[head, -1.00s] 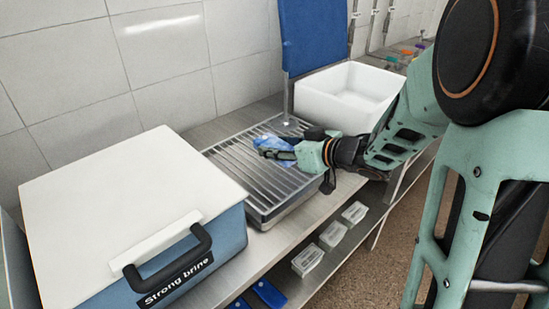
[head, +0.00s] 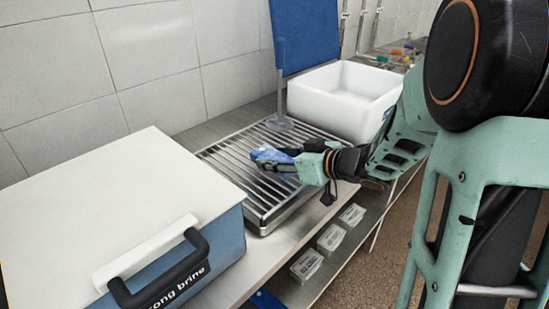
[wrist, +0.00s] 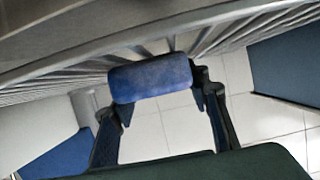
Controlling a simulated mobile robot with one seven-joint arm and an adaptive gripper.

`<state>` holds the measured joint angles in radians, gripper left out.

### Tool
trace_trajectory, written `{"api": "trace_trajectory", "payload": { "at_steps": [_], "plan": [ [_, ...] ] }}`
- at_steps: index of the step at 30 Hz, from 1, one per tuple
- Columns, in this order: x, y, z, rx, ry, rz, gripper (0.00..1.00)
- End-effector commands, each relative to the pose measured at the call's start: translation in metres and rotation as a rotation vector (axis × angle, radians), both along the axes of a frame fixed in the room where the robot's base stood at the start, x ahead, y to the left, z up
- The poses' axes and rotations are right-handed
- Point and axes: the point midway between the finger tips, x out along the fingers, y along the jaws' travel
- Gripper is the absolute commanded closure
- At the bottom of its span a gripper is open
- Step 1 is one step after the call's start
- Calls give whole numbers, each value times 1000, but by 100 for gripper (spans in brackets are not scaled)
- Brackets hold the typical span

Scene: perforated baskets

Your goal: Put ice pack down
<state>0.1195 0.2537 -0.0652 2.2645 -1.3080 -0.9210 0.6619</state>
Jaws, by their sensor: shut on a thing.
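The ice pack (head: 266,153) is a small blue block, held over the slatted metal tray (head: 228,160) in the head view. My gripper (head: 277,163) is shut on it, reaching in from the right. In the wrist view the ice pack (wrist: 150,80) lies crosswise between the two dark fingers of my gripper (wrist: 157,98). The tray's metal slats (wrist: 245,32) show close behind it. I cannot tell whether the pack touches the slats. Part of the pack is hidden by the fingers in the head view.
A blue box with a white lid (head: 110,215), labelled brine, stands at left. A white open tub (head: 338,105) stands behind right. Small boxes (head: 307,265) sit on the lower shelf.

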Motion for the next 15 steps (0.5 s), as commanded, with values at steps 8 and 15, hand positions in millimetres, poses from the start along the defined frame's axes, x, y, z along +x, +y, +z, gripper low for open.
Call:
{"api": "trace_trajectory", "payload": {
  "at_steps": [8,15],
  "plan": [
    [0,0,-1,0,0,0,40],
    [0,0,3,-1,-1,0,40]
  ]
}}
